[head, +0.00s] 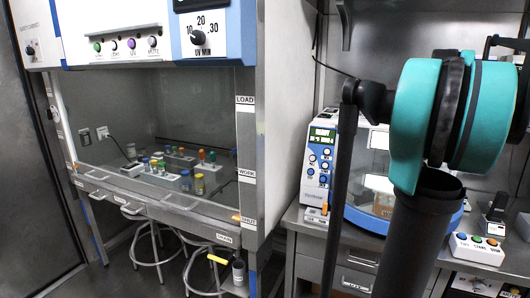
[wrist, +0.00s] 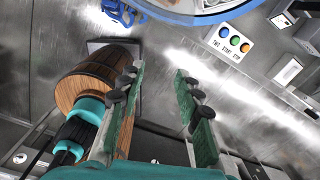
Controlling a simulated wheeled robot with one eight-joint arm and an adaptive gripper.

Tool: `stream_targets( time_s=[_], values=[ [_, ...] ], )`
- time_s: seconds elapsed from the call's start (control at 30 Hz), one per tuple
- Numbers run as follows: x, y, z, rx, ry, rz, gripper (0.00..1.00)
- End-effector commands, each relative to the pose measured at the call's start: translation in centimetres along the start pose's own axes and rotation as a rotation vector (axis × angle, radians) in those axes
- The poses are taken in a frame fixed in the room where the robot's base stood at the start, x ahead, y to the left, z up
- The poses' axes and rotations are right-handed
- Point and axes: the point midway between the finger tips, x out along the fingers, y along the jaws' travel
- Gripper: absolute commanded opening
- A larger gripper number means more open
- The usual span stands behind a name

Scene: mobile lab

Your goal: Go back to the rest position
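My gripper (wrist: 159,78) shows in the wrist view with its two green-padded fingers apart. The gap between them is empty, with bare metal surface behind it. The gripper itself does not show in the head view. There, my teal and black arm links stand large at the right and hide part of the bench.
The glass-fronted cabinet (head: 248,150) at left holds racks (head: 168,181) with coloured caps. Stools (head: 155,245) stand below it. A centrifuge (head: 319,160) sits on the right-hand bench. A button box (head: 477,249) stands right of my arm and also shows in the wrist view (wrist: 230,41).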

Motion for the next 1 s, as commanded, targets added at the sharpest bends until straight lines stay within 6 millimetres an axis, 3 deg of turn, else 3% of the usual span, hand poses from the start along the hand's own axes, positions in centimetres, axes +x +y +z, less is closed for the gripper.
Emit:
stream_targets(
  time_s=[0.27,0.47,0.77,1.0],
  values=[
    [3.3,3.2,0.8,-0.296,-0.029,-0.015,0.34],
    [7.3,7.0,1.0,-0.650,-0.061,-0.040,0.34],
    [16.8,16.2,-1.1,-1.505,-0.121,-0.137,0.34],
    [24.3,22.9,-5.7,-2.204,-0.146,-0.266,0.34]
  ],
)
